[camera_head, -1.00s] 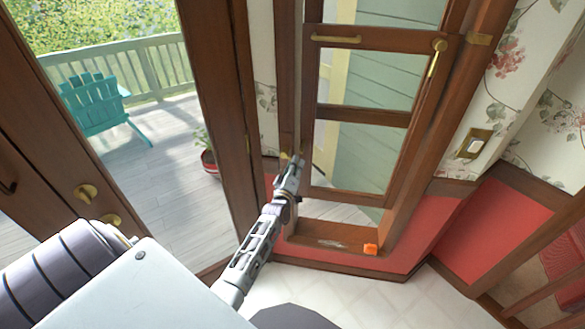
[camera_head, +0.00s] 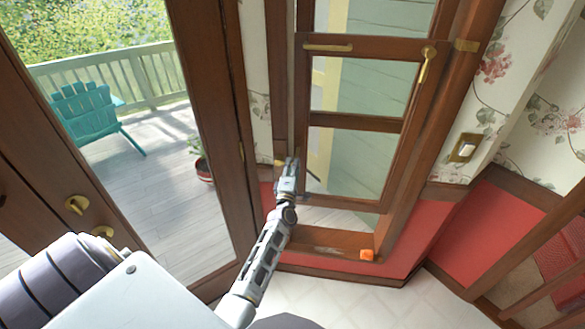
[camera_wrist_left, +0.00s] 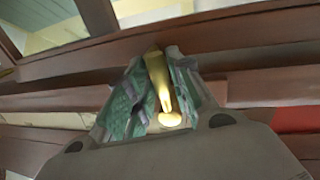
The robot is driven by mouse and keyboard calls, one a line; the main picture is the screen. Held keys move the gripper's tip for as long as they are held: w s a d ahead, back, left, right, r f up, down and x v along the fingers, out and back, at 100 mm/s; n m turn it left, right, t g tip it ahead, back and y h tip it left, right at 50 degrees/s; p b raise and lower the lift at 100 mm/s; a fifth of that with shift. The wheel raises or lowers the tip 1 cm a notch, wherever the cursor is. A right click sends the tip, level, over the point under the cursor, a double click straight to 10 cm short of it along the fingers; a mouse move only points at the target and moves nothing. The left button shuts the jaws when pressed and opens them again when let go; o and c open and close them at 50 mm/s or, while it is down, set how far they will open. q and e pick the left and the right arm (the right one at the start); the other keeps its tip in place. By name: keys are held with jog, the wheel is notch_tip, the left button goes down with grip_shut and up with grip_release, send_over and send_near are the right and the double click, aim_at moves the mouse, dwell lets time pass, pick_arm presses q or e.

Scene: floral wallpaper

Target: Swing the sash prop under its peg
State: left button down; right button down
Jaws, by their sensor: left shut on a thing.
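In the head view my left gripper (camera_head: 288,168) is at the lower left side of the wooden window frame, beside the raised sash (camera_head: 350,203). In the left wrist view the gripper (camera_wrist_left: 160,85) is shut on a slim brass lever, which I take to be the sash prop (camera_wrist_left: 158,75). Its rounded brass end (camera_wrist_left: 170,120) points back toward the palm. A small bit of brass (camera_head: 279,162) shows beside the fingertips in the head view. Fingers hide most of the prop there. I cannot make out the peg for certain. My right gripper is not in view.
A brass handle (camera_head: 328,47) and a brass latch lever (camera_head: 427,65) are on the sash. A glazed door with a brass knob (camera_head: 77,204) is at left. A light switch (camera_head: 464,148) is at right.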

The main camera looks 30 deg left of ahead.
pick_arm(q)
jog(key=shift+r, duration=0.35)
jog(key=c, duration=1.3)
grip_release()
jog(key=v, duration=1.2)
jog(key=shift+f, duration=0.1)
